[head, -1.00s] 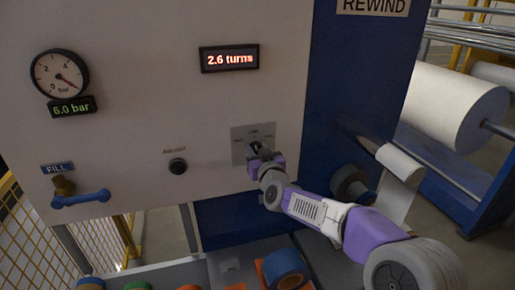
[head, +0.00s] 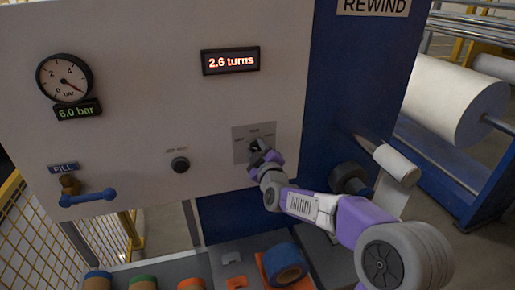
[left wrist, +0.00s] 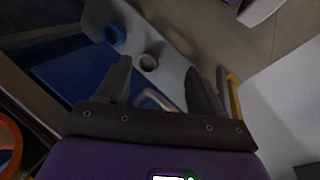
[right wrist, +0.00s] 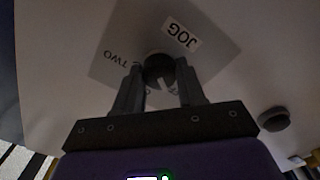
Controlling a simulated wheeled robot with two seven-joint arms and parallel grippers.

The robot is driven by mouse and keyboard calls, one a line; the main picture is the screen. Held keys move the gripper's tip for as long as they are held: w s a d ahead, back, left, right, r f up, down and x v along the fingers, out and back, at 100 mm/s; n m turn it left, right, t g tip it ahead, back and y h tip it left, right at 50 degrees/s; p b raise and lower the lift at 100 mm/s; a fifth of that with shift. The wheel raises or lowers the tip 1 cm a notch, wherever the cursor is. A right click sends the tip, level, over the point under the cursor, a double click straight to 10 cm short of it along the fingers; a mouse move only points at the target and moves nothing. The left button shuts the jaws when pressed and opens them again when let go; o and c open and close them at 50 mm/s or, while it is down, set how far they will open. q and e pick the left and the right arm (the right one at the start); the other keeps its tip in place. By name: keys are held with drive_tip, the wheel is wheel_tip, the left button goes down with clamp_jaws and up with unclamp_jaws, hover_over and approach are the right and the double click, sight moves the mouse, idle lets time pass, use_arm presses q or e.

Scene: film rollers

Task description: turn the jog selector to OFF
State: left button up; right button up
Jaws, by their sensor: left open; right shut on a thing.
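The jog selector is a dark round knob (right wrist: 159,70) on a grey square plate (head: 240,133) on the white panel. In the right wrist view the plate appears turned over, with the labels JOG (right wrist: 181,34) and TWO beside the knob. A pale mark shows on the knob's near side. My right gripper (head: 260,152) is shut on the knob, one finger on each side, as its wrist view shows (right wrist: 160,88). I cannot read an OFF label; the fingers cover part of the plate. My left gripper (left wrist: 162,88) is open and empty, away from the panel.
A black button (head: 180,165) sits left of the plate. A blue-handled FILL valve (head: 88,197), a 6.0 bar gauge (head: 64,78) and a 2.6 turns display (head: 230,60) are on the panel. Below, a blue roll (head: 285,263) and several other rolls lie on a bench.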

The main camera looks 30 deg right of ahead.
drive_tip(key=shift+n, duration=0.3)
drive_tip(key=o, duration=1.1)
drive_tip(key=shift+c, duration=0.2)
drive_tip(key=v, duration=0.7)
drive_tip(key=shift+s, duration=0.3)
